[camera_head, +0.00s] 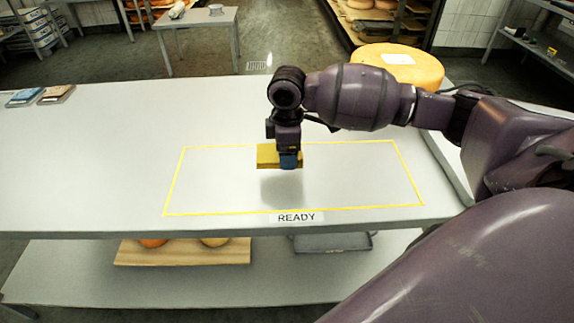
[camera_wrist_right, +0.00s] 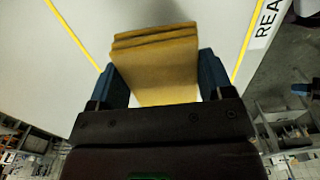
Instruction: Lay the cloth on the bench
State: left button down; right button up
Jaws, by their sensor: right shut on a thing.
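A folded yellow cloth (camera_head: 267,156) is held by my right gripper (camera_head: 289,160) over the yellow-outlined area of the bench (camera_head: 100,140). In the right wrist view the cloth (camera_wrist_right: 158,65) sits between the two blue fingers of the right gripper (camera_wrist_right: 160,85), which are shut on it. A shadow lies on the bench just below the cloth, so it appears to be above the surface. My left gripper is not in view.
The outlined area carries a "READY" label (camera_head: 296,217) at its front edge. A large cheese wheel (camera_head: 398,66) stands at the back right. Two small flat packs (camera_head: 56,94) lie at the far left. A lower shelf (camera_head: 70,270) holds a wooden board (camera_head: 183,253). The outlined area is otherwise clear.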

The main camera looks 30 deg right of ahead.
aim_at(287, 174)
notch_tip(287, 174, down, 5)
jog(key=shift+f+b, duration=0.1)
jog(key=shift+b, duration=0.3)
jog(key=o, duration=0.9)
